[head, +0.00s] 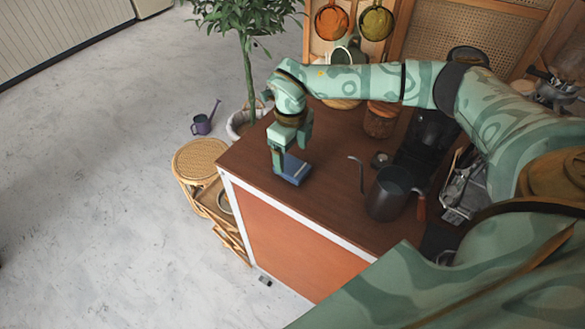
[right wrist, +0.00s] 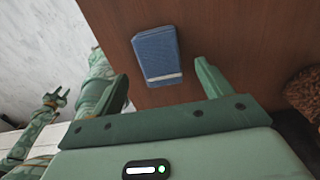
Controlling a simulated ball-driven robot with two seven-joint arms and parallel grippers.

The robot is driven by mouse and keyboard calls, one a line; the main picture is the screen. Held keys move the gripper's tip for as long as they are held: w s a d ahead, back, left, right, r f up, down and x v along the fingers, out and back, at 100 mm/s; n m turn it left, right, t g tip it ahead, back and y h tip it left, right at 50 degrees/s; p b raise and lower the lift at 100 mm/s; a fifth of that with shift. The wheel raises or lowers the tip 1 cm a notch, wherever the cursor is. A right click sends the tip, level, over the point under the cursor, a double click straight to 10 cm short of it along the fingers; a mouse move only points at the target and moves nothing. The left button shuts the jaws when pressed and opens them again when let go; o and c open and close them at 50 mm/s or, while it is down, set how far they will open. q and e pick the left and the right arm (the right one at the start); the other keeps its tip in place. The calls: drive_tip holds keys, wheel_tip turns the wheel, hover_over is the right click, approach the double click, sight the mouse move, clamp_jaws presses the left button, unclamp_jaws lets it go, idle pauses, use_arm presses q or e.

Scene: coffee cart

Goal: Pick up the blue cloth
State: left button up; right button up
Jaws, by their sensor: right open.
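The blue cloth (head: 293,169) is a small folded block with a pale stripe along one edge. It lies on the brown cart top near its left edge. My right gripper (head: 289,158) is right by the cloth in the head view, pointing down and partly covering it. In the right wrist view, the cloth (right wrist: 156,52) lies just beyond the open, empty fingertips (right wrist: 160,76), roughly between their lines. My left gripper does not show in the head view. A small green gripper at the left of the right wrist view (right wrist: 54,99) appears to be mine; its jaws are unclear.
A dark kettle (head: 388,194) stands to the right on the cart top (head: 325,207). A brown canister (head: 380,120) stands behind. A round rattan stool (head: 199,160) and a potted plant (head: 248,65) stand beside the cart. The wood around the cloth is clear.

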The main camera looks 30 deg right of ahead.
sight(292, 165)
wheel_tip(292, 165, down, 5)
drive_tip(key=shift+d+r+b, duration=0.15)
drive_tip(key=shift+b, duration=0.25)
drive_tip(key=shift+r, duration=0.1)
drive_tip(key=c, duration=1.1)
drive_tip(key=shift+o, duration=0.2)
drive_tip(key=shift+r, duration=0.1)
